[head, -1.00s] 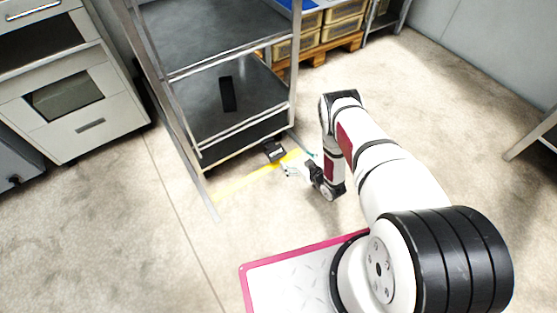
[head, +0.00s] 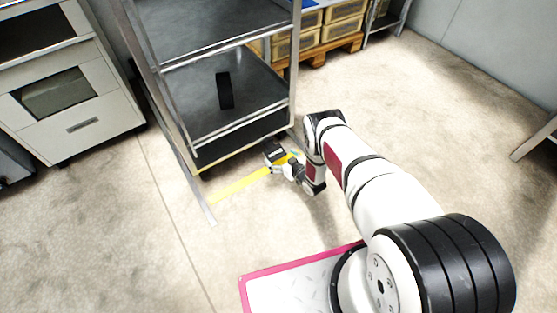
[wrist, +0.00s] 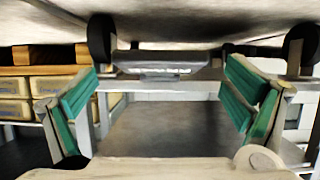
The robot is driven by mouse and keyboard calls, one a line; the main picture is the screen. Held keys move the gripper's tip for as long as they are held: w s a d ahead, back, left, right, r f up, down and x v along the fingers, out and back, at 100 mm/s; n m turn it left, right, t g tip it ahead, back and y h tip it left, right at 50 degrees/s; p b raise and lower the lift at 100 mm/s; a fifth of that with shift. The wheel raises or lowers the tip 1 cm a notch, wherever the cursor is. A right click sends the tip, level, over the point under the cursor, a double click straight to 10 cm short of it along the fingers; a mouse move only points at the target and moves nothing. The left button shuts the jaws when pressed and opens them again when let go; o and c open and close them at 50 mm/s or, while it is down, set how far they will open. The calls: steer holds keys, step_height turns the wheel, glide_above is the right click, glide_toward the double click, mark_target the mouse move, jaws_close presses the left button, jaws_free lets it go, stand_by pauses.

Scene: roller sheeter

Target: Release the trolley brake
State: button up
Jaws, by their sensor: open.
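The trolley (head: 205,142) is a grey metal frame with dark shelves, standing on the floor left of my arm. A small black pedal-like piece (head: 273,151), which looks like the brake, sticks out low at its near right corner. My gripper (head: 277,169) is low beside this piece, partly hidden by its own wrist. In the wrist view, which looks upside down, my gripper (wrist: 160,76) is open with green pads on both fingers. A grey bar-like pedal (wrist: 160,61) shows ahead, between the fingertips in the picture. I cannot tell whether they touch it.
A yellow line (head: 238,185) runs on the floor by the trolley. A white cabinet (head: 75,105) stands at the left. Crates (head: 343,14) on a wooden pallet (head: 335,47) stand behind.

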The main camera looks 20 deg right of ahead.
steer(key=shift+x, duration=0.9)
steer(key=c, duration=1.7)
steer(key=shift+s+r, duration=0.1)
